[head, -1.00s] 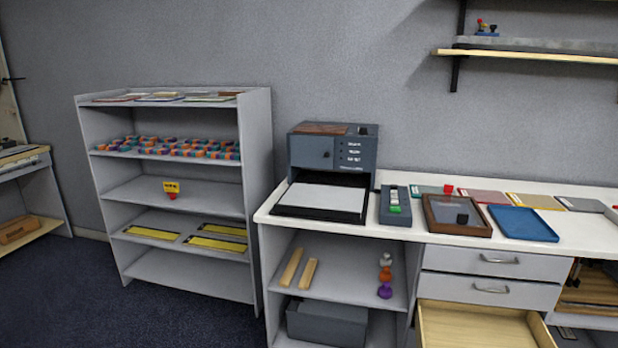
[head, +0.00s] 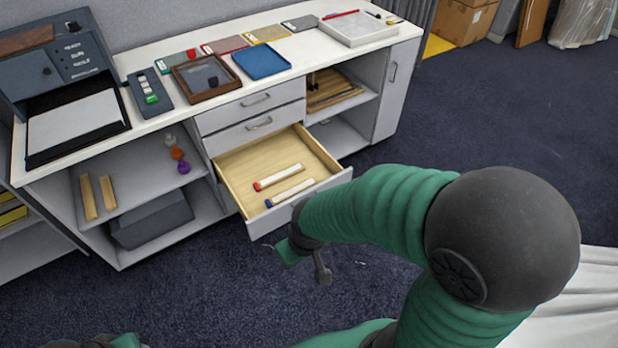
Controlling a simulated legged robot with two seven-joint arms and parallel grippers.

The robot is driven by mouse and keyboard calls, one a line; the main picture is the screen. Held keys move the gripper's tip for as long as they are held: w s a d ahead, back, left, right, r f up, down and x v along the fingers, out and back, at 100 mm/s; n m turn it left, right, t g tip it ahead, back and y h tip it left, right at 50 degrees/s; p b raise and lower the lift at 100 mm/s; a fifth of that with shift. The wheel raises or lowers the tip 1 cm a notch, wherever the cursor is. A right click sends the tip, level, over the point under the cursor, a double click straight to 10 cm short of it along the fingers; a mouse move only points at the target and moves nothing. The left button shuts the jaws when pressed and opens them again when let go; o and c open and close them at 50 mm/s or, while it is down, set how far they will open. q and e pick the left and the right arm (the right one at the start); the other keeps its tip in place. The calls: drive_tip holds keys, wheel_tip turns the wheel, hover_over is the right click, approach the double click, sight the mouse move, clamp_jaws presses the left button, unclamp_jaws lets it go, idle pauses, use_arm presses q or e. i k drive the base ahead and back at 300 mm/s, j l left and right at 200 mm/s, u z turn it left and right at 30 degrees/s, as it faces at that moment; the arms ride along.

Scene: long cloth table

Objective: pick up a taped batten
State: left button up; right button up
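Two pale battens lie side by side in the open wooden drawer: one with red tape at its end (head: 279,177) and, nearer the drawer front, one with blue tape at its end (head: 290,193). My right gripper (head: 305,262) hangs in front of and below the drawer front, apart from both battens. Its fingers look spread with nothing between them. Part of my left arm's end (head: 98,342) shows at the bottom left edge; its fingers are not clear.
The drawer (head: 237,172) juts out below the white counter (head: 180,122). Trays, cards and a printer-like machine (head: 57,70) occupy the counter. The dark carpet in front is clear.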

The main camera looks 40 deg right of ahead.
sight(280, 177)
drive_tip(key=z, duration=1.05)
